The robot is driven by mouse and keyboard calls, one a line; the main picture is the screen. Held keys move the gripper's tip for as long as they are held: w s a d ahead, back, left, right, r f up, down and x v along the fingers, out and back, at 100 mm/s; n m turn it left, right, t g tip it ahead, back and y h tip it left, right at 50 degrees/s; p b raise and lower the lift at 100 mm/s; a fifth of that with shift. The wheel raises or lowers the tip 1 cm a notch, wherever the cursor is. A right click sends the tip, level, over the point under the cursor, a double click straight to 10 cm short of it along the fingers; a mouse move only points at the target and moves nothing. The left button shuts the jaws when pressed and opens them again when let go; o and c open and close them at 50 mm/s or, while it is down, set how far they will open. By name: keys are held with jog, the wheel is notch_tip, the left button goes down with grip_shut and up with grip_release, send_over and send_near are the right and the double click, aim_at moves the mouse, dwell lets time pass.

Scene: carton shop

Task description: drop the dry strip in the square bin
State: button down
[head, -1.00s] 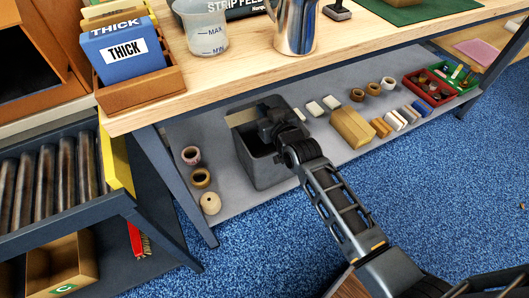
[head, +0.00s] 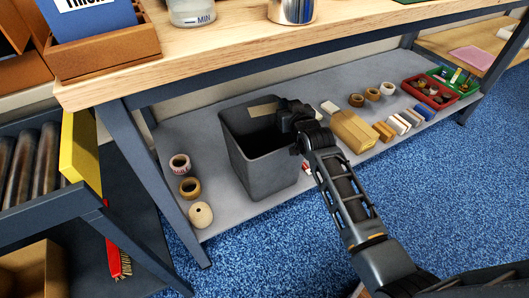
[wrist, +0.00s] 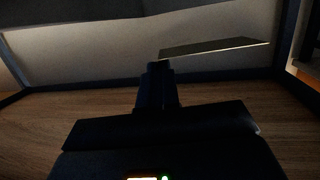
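The square bin (head: 264,168) is a dark grey, open-topped bin on the grey lower shelf, in the middle of the head view. The strip (head: 263,110), a flat tan piece, shows at the bin's far rim, beside my gripper (head: 281,108). In the wrist view the thin strip (wrist: 222,47) reaches out to the right from my gripper's fingertips (wrist: 159,67), which look closed on its near end. My gripper is at the bin's upper right, over or near its opening. The fingertips are partly hidden in the head view, and the exact height above the rim is unclear.
Tape rolls (head: 190,187) stand left of the bin. A cardboard box (head: 353,131) and several small blocks stand right of it. A bench leg (head: 160,190) stands at left front.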

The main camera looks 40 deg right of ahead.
notch_tip(320, 180, down, 4)
jog(key=b, duration=0.2)
jog(key=shift+r+b, duration=0.2)
jog(key=shift+b, duration=0.1)
jog(key=c, duration=1.3)
grip_release()
jog(key=p+v, duration=0.2)
jog(key=v, duration=0.5)
jog(key=shift+s+a, duration=0.2)
jog(key=shift+s, duration=0.15)
